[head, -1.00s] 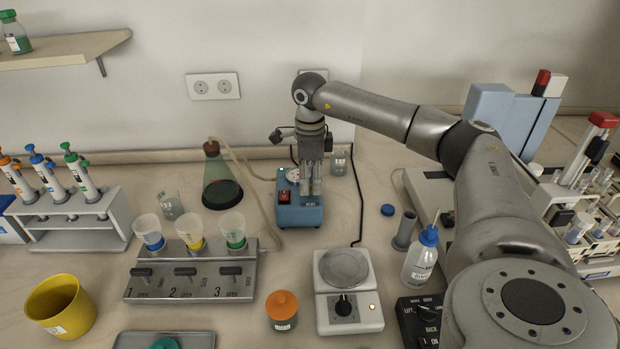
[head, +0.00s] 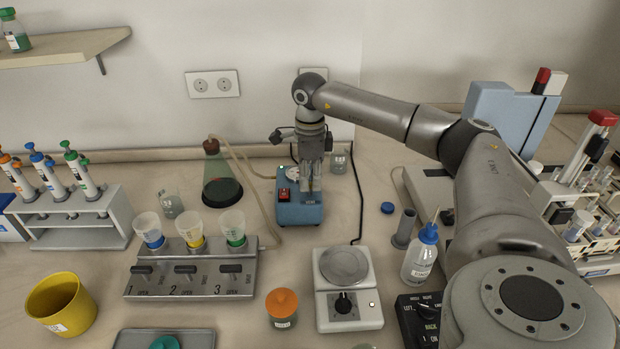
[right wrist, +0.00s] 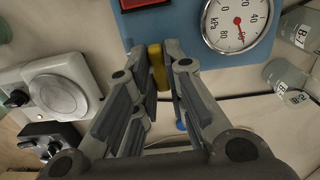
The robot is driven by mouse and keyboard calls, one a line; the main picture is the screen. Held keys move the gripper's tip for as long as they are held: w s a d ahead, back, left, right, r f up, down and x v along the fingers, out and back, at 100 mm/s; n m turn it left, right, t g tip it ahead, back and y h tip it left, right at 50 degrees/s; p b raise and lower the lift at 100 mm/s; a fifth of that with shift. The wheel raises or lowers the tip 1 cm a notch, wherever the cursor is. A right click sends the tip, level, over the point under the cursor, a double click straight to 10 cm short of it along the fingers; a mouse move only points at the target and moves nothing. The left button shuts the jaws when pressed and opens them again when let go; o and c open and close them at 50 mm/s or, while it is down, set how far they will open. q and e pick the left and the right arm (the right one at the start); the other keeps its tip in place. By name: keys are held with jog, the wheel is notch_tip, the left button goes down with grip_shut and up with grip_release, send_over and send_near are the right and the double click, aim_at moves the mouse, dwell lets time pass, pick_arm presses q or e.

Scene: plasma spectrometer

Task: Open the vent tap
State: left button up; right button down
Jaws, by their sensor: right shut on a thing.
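The vent tap's yellow handle (right wrist: 157,67) stands at the edge of the blue pump unit in the right wrist view. My right gripper (right wrist: 163,82) has its fingers on either side of the handle and is shut on it. In the head view the right gripper (head: 312,185) reaches down over the blue pump unit (head: 299,214) and hides the tap. A round kPa gauge (right wrist: 237,22) with a red needle is on the pump. The tap's open or closed position cannot be told. My left gripper is not in view.
A flask (head: 220,180) with a hose stands left of the pump. A hotplate (head: 348,312) is in front. A filter manifold (head: 190,275) with three cups is at front left.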

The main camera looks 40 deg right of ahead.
jog(key=n, duration=0.8)
jog(key=shift+r+n, duration=0.1)
jog(key=shift+n, duration=0.3)
jog(key=n, duration=0.4)
jog(key=shift+n, duration=0.3)
jog(key=shift+w+n, duration=0.1)
jog(key=shift+n, duration=1.9)
jog(key=c, duration=1.5)
grip_release()
